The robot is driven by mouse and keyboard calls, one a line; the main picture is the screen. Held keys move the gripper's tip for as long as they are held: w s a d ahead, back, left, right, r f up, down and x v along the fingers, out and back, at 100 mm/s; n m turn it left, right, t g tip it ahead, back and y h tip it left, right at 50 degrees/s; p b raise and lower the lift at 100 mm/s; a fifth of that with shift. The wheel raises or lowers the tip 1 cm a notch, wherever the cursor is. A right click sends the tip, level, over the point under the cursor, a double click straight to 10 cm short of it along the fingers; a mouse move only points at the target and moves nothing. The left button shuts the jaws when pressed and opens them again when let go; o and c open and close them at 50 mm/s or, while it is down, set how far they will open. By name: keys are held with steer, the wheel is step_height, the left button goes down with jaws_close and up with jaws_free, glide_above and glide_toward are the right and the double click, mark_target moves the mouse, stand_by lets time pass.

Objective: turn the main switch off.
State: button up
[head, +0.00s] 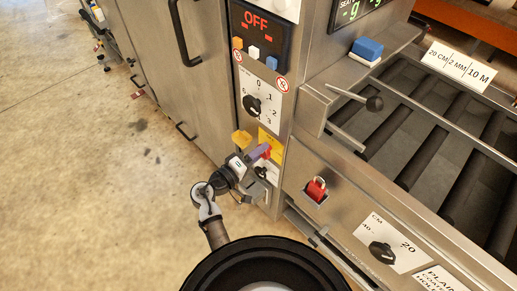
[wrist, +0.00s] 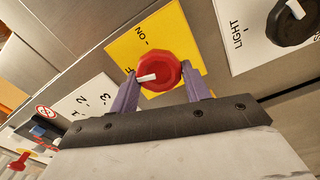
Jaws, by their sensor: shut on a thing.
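The main switch is a red round knob (wrist: 162,70) with a white pointer bar, on a yellow plate (wrist: 122,50) lettered "ON", with a partly hidden label ending in "F". The pointer lies nearly level in the wrist view, its outer end to the left near the "F". My gripper (wrist: 164,88) has its two purple fingers on either side of the knob, shut on it. In the head view my gripper (head: 259,157) reaches the yellow plate (head: 270,142) low on the steel panel, and the knob is partly hidden. The display (head: 258,30) above reads "OFF" in red.
A numbered dial (head: 252,105) sits above the switch, and a black LIGHT knob (wrist: 290,22) beside it. The floor (head: 90,180) at left is open.

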steer(key=shift+n+p, duration=1)
steer(key=shift+n, duration=0.6)
steer(key=shift+f, duration=0.15)
steer(key=o, duration=1)
steer(key=shift+c, duration=0.2)
steer(key=shift+s+a, duration=0.1)
steer(key=b+v, duration=0.3)
steer(key=v, duration=1)
steer(key=shift+s+a, duration=0.2)
steer(key=shift+s, duration=0.1)
